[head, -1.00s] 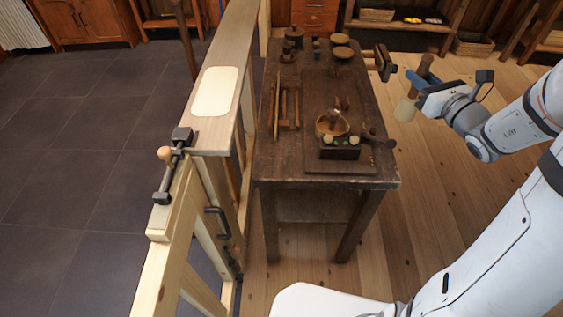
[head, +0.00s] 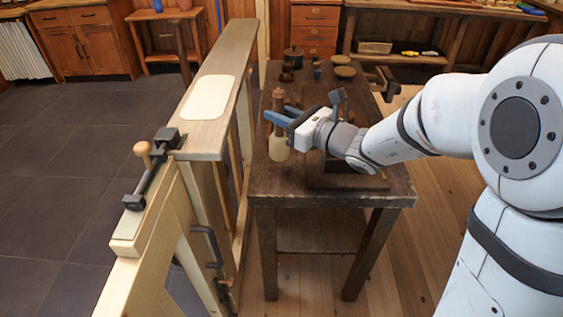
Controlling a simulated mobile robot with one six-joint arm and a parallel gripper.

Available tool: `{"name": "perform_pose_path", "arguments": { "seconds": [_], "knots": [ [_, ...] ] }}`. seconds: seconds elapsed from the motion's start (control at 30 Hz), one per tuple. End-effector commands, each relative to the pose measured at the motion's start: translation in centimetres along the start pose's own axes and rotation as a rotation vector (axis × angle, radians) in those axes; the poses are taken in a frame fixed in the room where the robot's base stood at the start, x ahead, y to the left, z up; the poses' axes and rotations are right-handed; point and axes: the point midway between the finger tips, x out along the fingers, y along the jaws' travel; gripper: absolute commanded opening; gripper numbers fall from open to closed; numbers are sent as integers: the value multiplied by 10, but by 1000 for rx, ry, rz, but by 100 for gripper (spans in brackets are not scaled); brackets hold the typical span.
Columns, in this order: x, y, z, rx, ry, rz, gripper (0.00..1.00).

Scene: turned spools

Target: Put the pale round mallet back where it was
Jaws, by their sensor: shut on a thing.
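The pale round mallet (head: 278,148) is upright with its pale head down and its brown handle (head: 279,99) up. My gripper (head: 279,119) is shut on it around the handle, just above the head. The mallet is over the left front part of the dark workbench (head: 325,198). I cannot tell whether its head touches the bench top or hangs just above it. My gripper and arm hide much of the middle and right of the bench top.
Turned wooden pieces, including a round bowl (head: 345,72) and a dark pot (head: 293,57), stand at the bench's far end. A pale wooden beam (head: 201,135) with a clamp (head: 152,170) runs along the left. A vise (head: 386,83) juts out at the far right.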

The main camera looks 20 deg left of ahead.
Motion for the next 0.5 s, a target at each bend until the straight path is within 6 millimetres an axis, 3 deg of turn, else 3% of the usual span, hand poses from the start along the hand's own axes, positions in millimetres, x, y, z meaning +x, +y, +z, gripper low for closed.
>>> {"name": "perform_pose_path", "arguments": {
  "seconds": [0.03, 0.1, 0.33, 0.5],
  "knots": [
    [0, 0, -14, 5, 2, 0, 0],
    [0, -1, -25, 3, 1, -2, 0],
    [-1, -1, -43, 1, 0, -2, 0],
    [-1, -2, -68, 3, 1, -3, 0]
  ]
}}
